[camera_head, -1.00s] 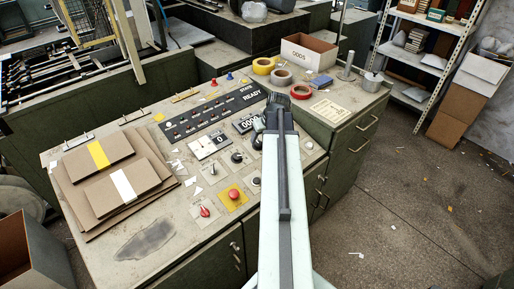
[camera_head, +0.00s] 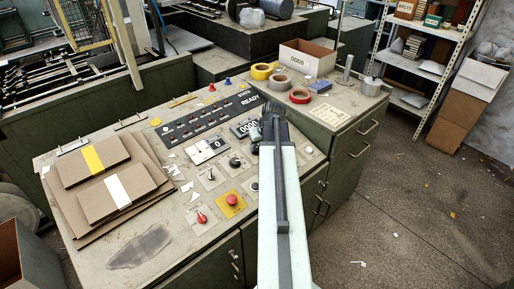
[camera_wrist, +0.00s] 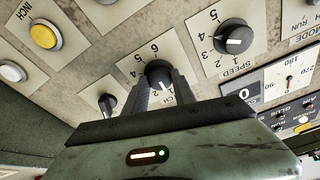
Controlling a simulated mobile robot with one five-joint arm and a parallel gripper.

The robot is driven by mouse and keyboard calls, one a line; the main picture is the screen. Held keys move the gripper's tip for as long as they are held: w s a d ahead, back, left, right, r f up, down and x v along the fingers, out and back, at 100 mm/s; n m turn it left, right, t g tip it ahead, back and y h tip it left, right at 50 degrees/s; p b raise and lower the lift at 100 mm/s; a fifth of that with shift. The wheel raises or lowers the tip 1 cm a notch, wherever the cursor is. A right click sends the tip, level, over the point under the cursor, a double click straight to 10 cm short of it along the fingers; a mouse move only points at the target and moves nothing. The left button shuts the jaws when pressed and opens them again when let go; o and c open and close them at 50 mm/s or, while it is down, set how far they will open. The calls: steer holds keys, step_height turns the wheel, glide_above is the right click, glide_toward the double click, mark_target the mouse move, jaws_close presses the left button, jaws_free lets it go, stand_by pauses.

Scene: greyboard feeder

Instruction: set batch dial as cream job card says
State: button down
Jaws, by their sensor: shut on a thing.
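The batch dial (camera_wrist: 158,72) is a dark round knob on a cream plate in the wrist view, with 4, 5 and 6 showing around it. Part of its label, ending in CH, shows between the fingers. My gripper (camera_wrist: 161,90) is shut on this knob, one finger on each side. Its pointer setting is not clear. In the head view my gripper (camera_head: 273,110) is over the console's right part, and my arm hides the dial. A cream card (camera_head: 329,115) lies on the cabinet top to the right; its writing is too small to read.
The speed dial (camera_wrist: 234,39) is close beside the batch dial, and a smaller dark knob (camera_wrist: 107,104) is on its other side. A red button (camera_head: 232,200) and a red knob (camera_head: 202,218) sit nearer on the console. Tape rolls (camera_head: 299,96) stand behind.

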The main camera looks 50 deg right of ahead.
steer(key=shift+w+a, duration=0.1)
steer(key=m, duration=0.4)
steer(key=shift+w+h, duration=0.1)
steer(key=shift+h, duration=0.2)
steer(key=m, duration=0.4)
steer(key=shift+r+g, duration=0.1)
steer(key=shift+g, duration=0.2)
steer(key=m, duration=0.3)
steer(key=shift+w+m+g+p, duration=0.1)
steer(key=shift+m+g+p, duration=0.2)
steer(key=shift+p, duration=0.05)
steer(key=shift+m+g, duration=0.3)
steer(key=shift+m, duration=1.6)
steer(key=c, duration=1)
jaws_free()
steer(key=shift+c, duration=0.2)
